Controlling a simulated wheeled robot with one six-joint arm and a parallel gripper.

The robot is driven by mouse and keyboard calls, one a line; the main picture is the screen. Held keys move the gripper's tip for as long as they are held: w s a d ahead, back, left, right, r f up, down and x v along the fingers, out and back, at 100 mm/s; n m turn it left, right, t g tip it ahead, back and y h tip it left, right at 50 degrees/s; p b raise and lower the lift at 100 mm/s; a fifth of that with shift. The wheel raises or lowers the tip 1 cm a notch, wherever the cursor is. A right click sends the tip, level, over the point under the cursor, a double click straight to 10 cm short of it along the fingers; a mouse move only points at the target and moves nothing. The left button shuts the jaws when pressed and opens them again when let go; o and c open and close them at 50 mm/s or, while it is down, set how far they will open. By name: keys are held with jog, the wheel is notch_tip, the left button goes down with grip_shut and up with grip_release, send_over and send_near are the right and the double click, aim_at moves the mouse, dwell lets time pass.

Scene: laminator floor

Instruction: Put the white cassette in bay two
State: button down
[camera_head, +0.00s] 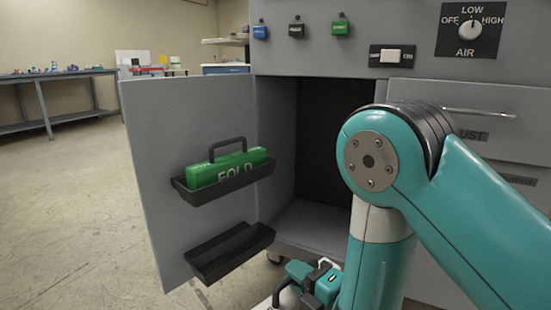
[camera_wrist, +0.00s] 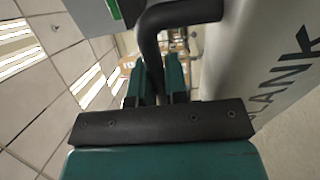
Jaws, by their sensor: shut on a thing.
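In the wrist view, my gripper (camera_wrist: 155,76) is shut on the black handle of a white cassette (camera_wrist: 265,75). Dark letters ending in "ANK" show on its side. In the head view, my gripper (camera_head: 312,281) is low at the bottom edge, in front of the cabinet and right of the door trays; the cassette is mostly out of frame there. The open door carries two black trays. The upper tray (camera_head: 228,188) holds a green cassette (camera_head: 222,171) marked "FOLD". The lower tray (camera_head: 230,254) is empty. No bay numbers are readable.
The grey door (camera_head: 150,135) stands open left of the dark cabinet opening (camera_head: 325,140). Buttons, a switch and an AIR knob (camera_head: 470,28) are on the panel above. My arm covers the cabinet's right part. Open floor (camera_head: 60,210) lies left; a workbench (camera_head: 60,100) stands far back.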

jog(key=w+d+r+m+t+h+p, duration=0.2)
jog(key=w+d+r+m+h+p, duration=0.15)
jog(key=d, duration=0.55)
jog(key=w+d+r+m+t+h+p, duration=0.1)
jog(key=w+d+r+m+h+p, duration=0.1)
jog(key=w+d+r+h+p, duration=0.45)
jog(key=w+d+r+m+t+h+p, duration=0.1)
jog(key=w+d+m+t+h, duration=0.15)
jog(key=d, duration=0.75)
notch_tip(320, 180, up, 37)
jog(key=p, duration=3.8)
jog(key=s+f, duration=0.7)
jog(key=f, duration=0.5)
jog(key=shift+m, duration=0.4)
jog(key=shift+d+f+g, duration=0.1)
jog(key=shift+g, duration=0.15)
